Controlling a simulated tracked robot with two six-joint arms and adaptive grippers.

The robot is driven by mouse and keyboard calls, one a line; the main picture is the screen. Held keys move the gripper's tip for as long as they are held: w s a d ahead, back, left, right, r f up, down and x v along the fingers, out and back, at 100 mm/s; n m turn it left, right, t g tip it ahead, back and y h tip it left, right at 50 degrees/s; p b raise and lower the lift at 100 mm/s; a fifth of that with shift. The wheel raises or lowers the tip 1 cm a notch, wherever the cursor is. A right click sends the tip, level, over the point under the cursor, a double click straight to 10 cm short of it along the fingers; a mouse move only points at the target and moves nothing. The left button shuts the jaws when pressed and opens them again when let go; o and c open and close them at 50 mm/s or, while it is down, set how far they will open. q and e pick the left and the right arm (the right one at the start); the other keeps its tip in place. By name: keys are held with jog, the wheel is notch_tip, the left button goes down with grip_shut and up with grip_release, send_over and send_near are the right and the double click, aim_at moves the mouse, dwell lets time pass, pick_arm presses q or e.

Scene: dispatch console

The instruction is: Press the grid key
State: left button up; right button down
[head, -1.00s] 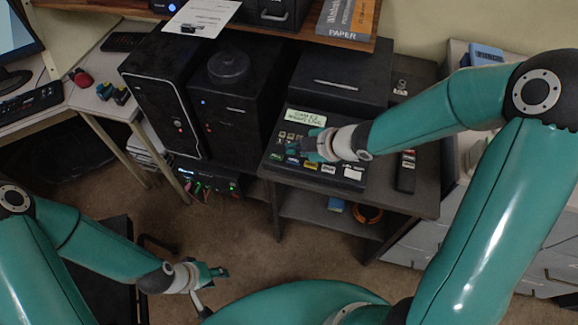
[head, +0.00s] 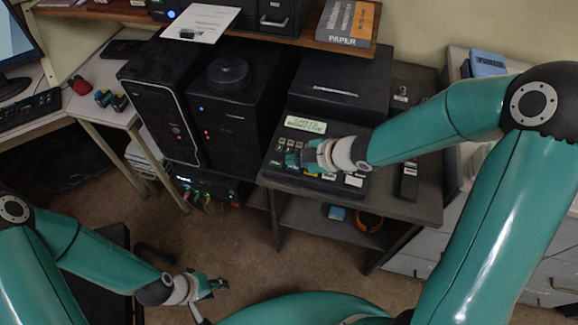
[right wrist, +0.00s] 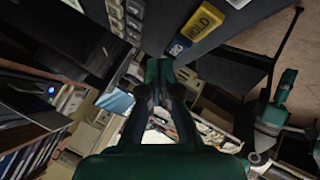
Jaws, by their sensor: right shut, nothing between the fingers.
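The dispatch console is a dark sloped key panel (head: 273,172) with a pale green display (head: 305,124) at its top. Small grey keys and a front row of coloured keys show on it. No label reading "grid" can be made out. My right gripper (head: 303,158) is shut and empty, low over the middle of the keys and hiding some. I cannot tell whether it touches one. In the right wrist view its fingertips (right wrist: 160,68) lie between grey keys (right wrist: 125,18) and a yellow HOLD key (right wrist: 203,20). My left gripper (head: 212,286) hangs over the floor, its opening unclear.
A black handset (head: 408,175) lies right of the console. A black box (head: 340,80) stands behind it, and two dark computer towers (head: 165,105) stand to the left. A wooden shelf (head: 270,38) overhangs the back. Open carpet lies in front.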

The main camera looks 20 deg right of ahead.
aim_at(295, 169)
jog(key=shift+f, duration=0.1)
dwell(0.6)
jog(key=shift+s+f+b, duration=0.1)
jog(key=shift+f+b, duration=0.2)
jog(key=shift+b, duration=0.15)
jog(key=shift+f+b, duration=0.35)
jog(key=shift+b, duration=0.05)
dwell(0.4)
jog(key=shift+r, duration=0.1)
jog(key=shift+r+p, duration=0.75)
jog(key=shift+p, duration=0.05)
notch_tip(295, 169, up, 5)
jog(key=p, duration=0.4)
jog(key=shift+p, duration=0.4)
dwell(0.5)
